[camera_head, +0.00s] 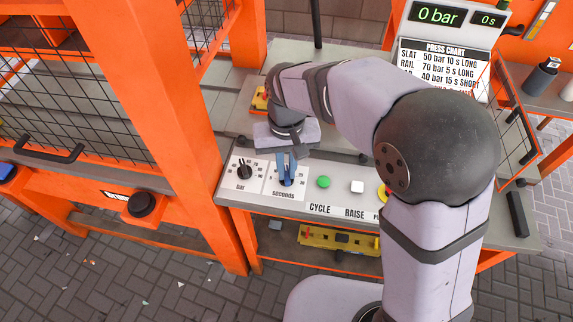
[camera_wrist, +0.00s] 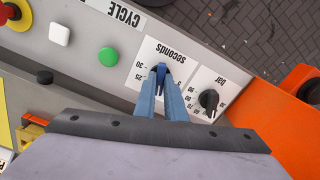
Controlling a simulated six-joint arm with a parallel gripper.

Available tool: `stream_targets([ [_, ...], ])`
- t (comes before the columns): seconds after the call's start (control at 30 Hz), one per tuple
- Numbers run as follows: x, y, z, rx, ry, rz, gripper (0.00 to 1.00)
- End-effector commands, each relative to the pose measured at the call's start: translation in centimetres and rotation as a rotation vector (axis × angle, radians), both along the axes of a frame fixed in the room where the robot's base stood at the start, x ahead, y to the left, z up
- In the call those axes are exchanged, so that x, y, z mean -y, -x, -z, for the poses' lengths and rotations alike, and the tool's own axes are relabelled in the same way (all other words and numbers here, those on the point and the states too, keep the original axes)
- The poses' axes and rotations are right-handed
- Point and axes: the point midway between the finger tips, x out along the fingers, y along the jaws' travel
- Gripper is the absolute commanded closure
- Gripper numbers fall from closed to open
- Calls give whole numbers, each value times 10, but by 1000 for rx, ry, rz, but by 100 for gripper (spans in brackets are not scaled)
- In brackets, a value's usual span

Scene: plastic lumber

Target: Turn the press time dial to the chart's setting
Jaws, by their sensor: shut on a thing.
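The exact setting of the knob cannot be read. The press chart (camera_head: 443,66) at the upper right lists SLAT 50 bar 10 s LONG, RAIL 70 bar 5 s LONG, and a partly hidden row 40 bar 15 s SHORT. The displays above it read 0 bar (camera_head: 437,14) and 0 s (camera_head: 488,19).
The black bar dial (camera_head: 244,171) is beside the seconds dial. The green CYCLE button (camera_head: 323,182) and white RAISE button (camera_head: 357,186) are on the other side. An orange post (camera_head: 205,150) stands left of the panel. A yellow object (camera_head: 335,240) lies below it.

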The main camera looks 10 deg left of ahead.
Motion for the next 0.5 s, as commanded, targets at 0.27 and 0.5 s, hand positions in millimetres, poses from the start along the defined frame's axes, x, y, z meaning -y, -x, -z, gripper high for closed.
stream_targets([
  [0.27, -1, -1, -1, 3, -2, 13, 100],
  [0.5, -1, -1, -1, 3, -2, 12, 78],
])
